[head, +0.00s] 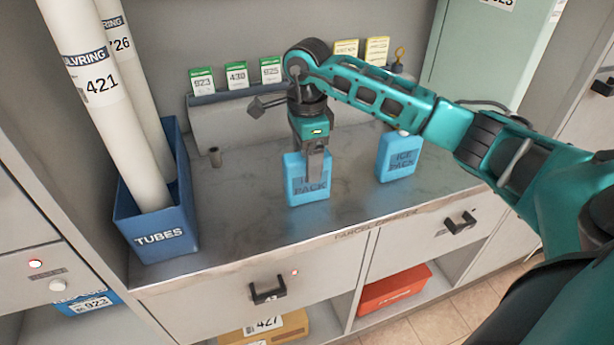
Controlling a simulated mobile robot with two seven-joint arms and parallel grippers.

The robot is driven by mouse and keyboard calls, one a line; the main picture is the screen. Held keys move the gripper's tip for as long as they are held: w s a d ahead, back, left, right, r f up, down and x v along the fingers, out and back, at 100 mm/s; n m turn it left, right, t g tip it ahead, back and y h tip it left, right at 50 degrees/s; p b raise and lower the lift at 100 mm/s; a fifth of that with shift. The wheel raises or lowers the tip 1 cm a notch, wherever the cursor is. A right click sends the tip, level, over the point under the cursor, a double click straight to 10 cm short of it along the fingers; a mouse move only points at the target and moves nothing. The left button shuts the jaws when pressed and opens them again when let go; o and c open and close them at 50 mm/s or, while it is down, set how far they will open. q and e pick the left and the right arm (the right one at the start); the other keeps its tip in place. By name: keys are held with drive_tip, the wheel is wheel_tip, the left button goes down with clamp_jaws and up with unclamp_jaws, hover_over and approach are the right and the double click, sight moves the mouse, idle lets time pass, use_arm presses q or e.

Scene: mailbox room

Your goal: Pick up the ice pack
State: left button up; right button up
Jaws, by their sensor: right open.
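Two blue ice packs stand upright on the grey metal counter. One ice pack (308,194) is at the middle of the counter, and the other ice pack (400,155) is to its right, nearer the back. My right arm reaches in from the right. My right gripper (316,172) points down at the middle ice pack, with its fingers in front of or over the pack's upper part and covering some of its lettering. The jaws are open; whether the fingers touch the pack cannot be told. My left gripper is not in view.
A blue TUBES bin (160,222) with tall white tubes (110,120) stands at the counter's left. Green cards (237,76) and yellow cards (376,50) line the back ledge. Drawers with black handles (267,291) are below, over shelves with an orange-red box (394,290). The front counter is clear.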

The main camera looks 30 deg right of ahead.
clamp_jaws()
idle(0.7)
